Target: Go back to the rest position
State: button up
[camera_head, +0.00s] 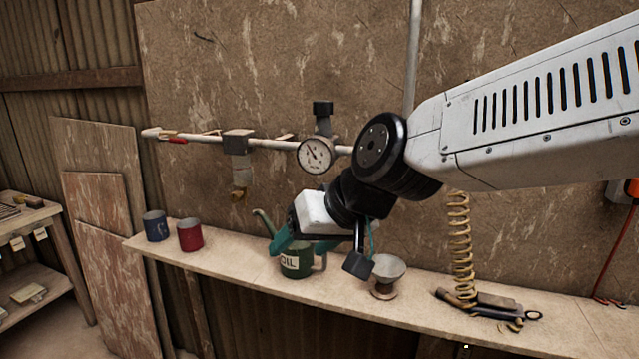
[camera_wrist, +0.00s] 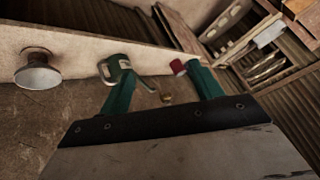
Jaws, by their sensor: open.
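My gripper (camera_head: 302,246) hangs over the wall shelf in the head view, in front of the green oil can (camera_head: 296,264) and hiding part of it. Its two teal fingers are apart with nothing seen held between them. In the wrist view my gripper (camera_wrist: 161,82) shows both fingers spread, with the oil can (camera_wrist: 117,70) beyond the left finger and the red mug (camera_wrist: 178,67) near the tip of the right one. I cannot tell whether a finger touches the can.
The shelf (camera_head: 225,258) also holds a blue mug (camera_head: 156,226), the red mug (camera_head: 190,235), a grey funnel-like dish (camera_head: 388,270) and tools (camera_head: 490,305) under a coiled yellow hose (camera_head: 459,245). A pipe with a pressure gauge (camera_head: 315,154) runs along the wall behind my arm.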

jog(key=s+d+f+m+g+h, duration=0.1)
jog(key=s+d+h, duration=0.1)
jog(key=s+d, duration=0.4)
jog(key=s+d+f+m+g+h, duration=0.1)
jog(key=s+d, duration=0.5)
jog(key=d, duration=0.7)
jog(key=s+d+f+m+g+h, duration=0.1)
jog(key=s+d+f+m+h, duration=0.1)
jog(key=s+d, duration=0.4)
jog(key=d+f+h, duration=0.1)
jog(key=d, duration=0.3)
jog(key=shift+f+m+g+h, duration=0.15)
jog(key=shift+m+g+h, duration=0.15)
jog(key=shift+m, duration=0.1)
